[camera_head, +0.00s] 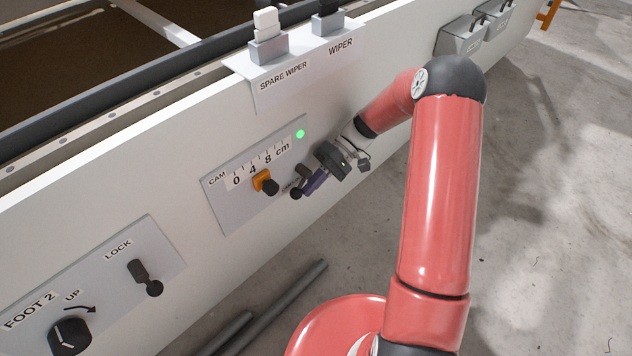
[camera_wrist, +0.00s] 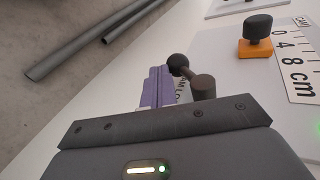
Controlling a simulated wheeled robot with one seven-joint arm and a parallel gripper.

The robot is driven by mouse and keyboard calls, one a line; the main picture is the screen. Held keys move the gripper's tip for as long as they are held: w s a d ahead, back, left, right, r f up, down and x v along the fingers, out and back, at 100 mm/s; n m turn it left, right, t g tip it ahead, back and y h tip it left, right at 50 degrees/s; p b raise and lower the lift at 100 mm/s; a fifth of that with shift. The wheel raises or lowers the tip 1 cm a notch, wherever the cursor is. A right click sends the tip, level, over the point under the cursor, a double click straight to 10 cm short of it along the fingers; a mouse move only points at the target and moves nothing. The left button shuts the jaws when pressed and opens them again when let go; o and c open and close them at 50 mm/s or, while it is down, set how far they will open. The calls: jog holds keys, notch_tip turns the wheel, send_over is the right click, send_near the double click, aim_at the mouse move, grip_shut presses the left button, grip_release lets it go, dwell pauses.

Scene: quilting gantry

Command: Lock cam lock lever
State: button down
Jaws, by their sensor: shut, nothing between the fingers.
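The cam lock lever (camera_head: 296,192) is a short dark lever with a ball knob on the CAM panel, right of the orange slider. In the wrist view its ball knob (camera_wrist: 178,63) and round dark hub (camera_wrist: 202,87) show, with a partly hidden label behind them. My gripper (camera_head: 313,183) is shut and empty, its purple fingers close beside the lever. In the wrist view the shut fingers (camera_wrist: 158,86) lie just left of the ball; I cannot tell whether they touch it. A green light (camera_head: 300,134) glows at the panel's upper right.
The orange slider (camera_head: 262,178) with a black knob sits left of the lever under the 0 4 8 cm scale; it also shows in the wrist view (camera_wrist: 256,46). A LOCK lever (camera_head: 143,275) and FOOT 2 knob (camera_head: 70,336) are lower left. Grey pipes (camera_head: 285,298) lie on the floor.

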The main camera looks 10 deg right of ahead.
jog(key=shift+s+a+r+g+y+b, duration=0.15)
jog(key=shift+s+a+g+y, duration=0.2)
jog(key=shift+y, duration=0.35)
jog(key=shift+s+a+f+g+y+b, duration=0.15)
jog(key=shift+a+g+y, duration=0.2)
jog(key=shift+g+y, duration=0.25)
jog(key=shift+s+a+r+g+y+b, duration=0.15)
jog(key=shift+s+a+g+y, duration=0.15)
jog(key=shift+y, duration=0.5)
jog(key=shift+a+r, duration=0.1)
jog(key=shift+a, duration=0.05)
